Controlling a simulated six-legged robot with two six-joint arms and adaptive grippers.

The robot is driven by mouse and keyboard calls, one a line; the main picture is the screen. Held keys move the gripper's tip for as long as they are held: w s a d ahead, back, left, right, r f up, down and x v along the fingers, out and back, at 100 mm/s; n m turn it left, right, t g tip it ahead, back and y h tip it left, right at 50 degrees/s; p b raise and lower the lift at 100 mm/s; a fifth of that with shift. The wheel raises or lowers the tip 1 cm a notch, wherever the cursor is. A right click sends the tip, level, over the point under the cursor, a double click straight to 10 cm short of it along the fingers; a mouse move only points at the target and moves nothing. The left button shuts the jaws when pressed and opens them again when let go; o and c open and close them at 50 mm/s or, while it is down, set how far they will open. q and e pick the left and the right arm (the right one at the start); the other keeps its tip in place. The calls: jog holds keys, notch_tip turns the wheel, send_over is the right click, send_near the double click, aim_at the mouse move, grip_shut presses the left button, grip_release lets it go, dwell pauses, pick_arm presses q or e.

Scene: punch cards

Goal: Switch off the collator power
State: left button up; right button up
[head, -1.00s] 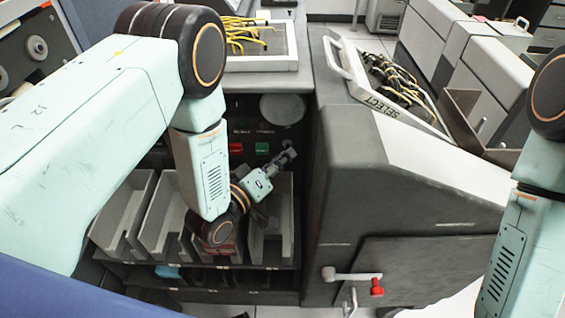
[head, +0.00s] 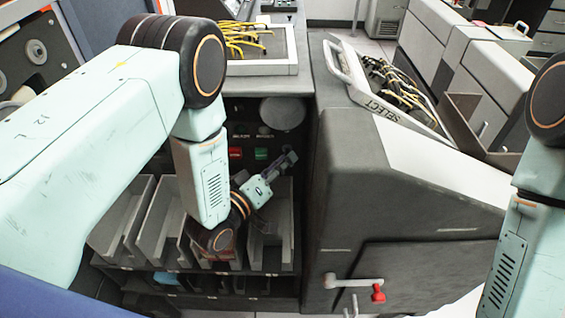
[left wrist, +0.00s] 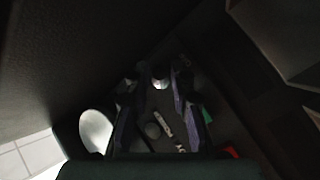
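The dark collator front panel (head: 250,110) carries a red button (head: 235,153), a green button (head: 261,153), small knobs and a large pale disc (head: 283,112). My left gripper (head: 289,160) is at the panel's right side, below the disc and right of the green button. In the left wrist view its two fingers look apart, with a small pale rounded part (left wrist: 160,83) between their tips; contact cannot be told. That view also shows the disc (left wrist: 95,132), a dark knob (left wrist: 152,130), the green button (left wrist: 207,115) and the red button (left wrist: 232,152). Which control is the power switch is unclear. My right gripper is out of view.
Grey card bins (head: 160,222) stand below the panel, under my left forearm. A frame with yellow cables (head: 262,68) lies on top.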

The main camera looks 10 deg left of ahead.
pick_arm(q)
jog(key=shift+s, duration=0.1)
jog(key=v, duration=1.1)
jog(key=shift+s+a, duration=0.2)
jog(key=shift+s, duration=0.15)
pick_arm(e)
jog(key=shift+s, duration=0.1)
